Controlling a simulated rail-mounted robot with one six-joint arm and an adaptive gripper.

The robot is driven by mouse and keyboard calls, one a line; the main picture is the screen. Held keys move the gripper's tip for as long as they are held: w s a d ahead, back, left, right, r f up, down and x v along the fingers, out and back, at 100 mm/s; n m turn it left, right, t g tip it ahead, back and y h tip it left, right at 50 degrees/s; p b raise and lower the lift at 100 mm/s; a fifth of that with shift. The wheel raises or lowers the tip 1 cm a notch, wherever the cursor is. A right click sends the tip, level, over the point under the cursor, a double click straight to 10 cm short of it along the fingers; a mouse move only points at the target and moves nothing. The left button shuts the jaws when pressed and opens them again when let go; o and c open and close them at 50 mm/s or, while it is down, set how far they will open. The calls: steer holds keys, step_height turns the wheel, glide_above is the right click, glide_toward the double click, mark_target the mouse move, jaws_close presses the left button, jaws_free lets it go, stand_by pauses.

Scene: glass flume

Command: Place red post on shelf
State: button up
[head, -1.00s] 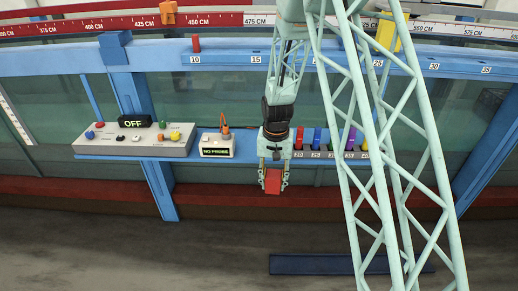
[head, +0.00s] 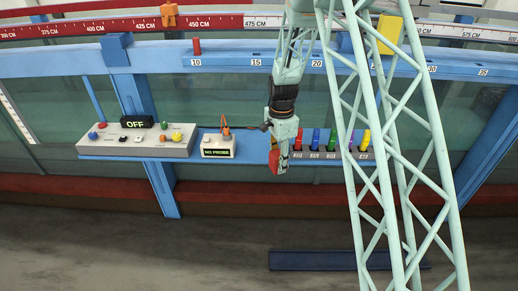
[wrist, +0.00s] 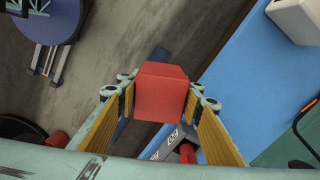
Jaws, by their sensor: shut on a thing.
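My gripper (head: 277,164) is shut on a red block-like post (wrist: 161,95), with a finger on each side of it in the wrist view. The red post also shows in the head view (head: 274,161), where the gripper is turned and partly covers it. It is held at the front of the blue shelf (head: 256,147), left of the rack; I cannot tell whether it touches the shelf. The shelf also shows at the right of the wrist view (wrist: 235,80).
A numbered rack (head: 322,155) holds several coloured posts on the shelf. A "NO PROBE" box (head: 217,146) and control panel (head: 140,141) stand left. A small red peg (head: 196,46) stands on the upper rail at 10. My lattice arm partly covers the rack.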

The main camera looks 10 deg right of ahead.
steer(key=r+m, duration=0.1)
steer(key=w+d+r+m+p, duration=0.1)
steer(key=m, duration=0.1)
steer(key=w+m, duration=0.1)
steer(key=m, duration=0.1)
steer(key=shift+d+r, duration=0.3)
steer(key=shift+r, duration=0.1)
steer(key=shift+w, duration=0.15)
steer(key=p, duration=0.1)
glide_above(259, 149)
steer(key=shift+s+f, duration=0.45)
steer(key=shift+f, duration=0.3)
steer(key=shift+w, duration=0.1)
steer(key=shift+w, duration=0.2)
steer(key=shift+f+p, duration=0.3)
steer(key=shift+f, duration=1.5)
steer(key=shift+f, duration=0.1)
